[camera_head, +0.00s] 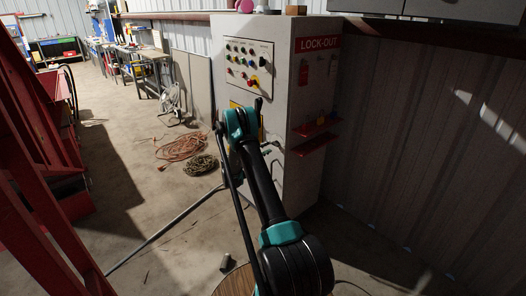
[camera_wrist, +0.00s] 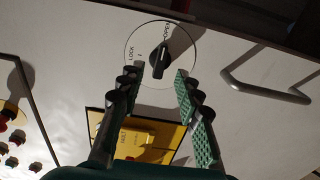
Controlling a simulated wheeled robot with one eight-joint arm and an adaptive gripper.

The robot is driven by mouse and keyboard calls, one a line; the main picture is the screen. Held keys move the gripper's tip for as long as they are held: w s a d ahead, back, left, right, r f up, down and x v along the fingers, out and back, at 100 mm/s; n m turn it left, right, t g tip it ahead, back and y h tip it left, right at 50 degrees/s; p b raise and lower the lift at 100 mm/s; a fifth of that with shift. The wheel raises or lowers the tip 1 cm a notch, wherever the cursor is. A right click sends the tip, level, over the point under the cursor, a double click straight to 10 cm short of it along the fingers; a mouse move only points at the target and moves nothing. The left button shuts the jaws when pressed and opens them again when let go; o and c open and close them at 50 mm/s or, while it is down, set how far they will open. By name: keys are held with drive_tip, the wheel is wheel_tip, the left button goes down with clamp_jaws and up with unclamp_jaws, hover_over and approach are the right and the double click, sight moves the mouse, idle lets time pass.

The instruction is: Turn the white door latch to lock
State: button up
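The white latch (camera_wrist: 184,44) is a round plate with a black turning handle (camera_wrist: 159,60) on the pale cabinet front in the wrist view. The plate is marked LOCK at left and OPEN at top. The handle stands nearly upright in the picture, with its upper end toward OPEN. My gripper (camera_wrist: 160,69) is open, with one finger on each side of the handle's lower part. The gap between fingers and handle looks clear, but depth is hard to judge. In the head view my arm hides the latch.
The control cabinet (camera_head: 307,88) has a button panel (camera_head: 249,64), a red LOCK-OUT sign (camera_head: 318,43) and red side shelves (camera_head: 316,144). A bar handle (camera_wrist: 268,89) is right of the latch, and a yellow panel (camera_wrist: 170,135) shows below. Cable coils (camera_head: 180,147) lie on the floor.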

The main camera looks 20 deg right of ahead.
sight(275, 144)
drive_tip(key=shift+x, duration=2)
drive_tip(key=shift+c, duration=0.2)
clamp_jaws()
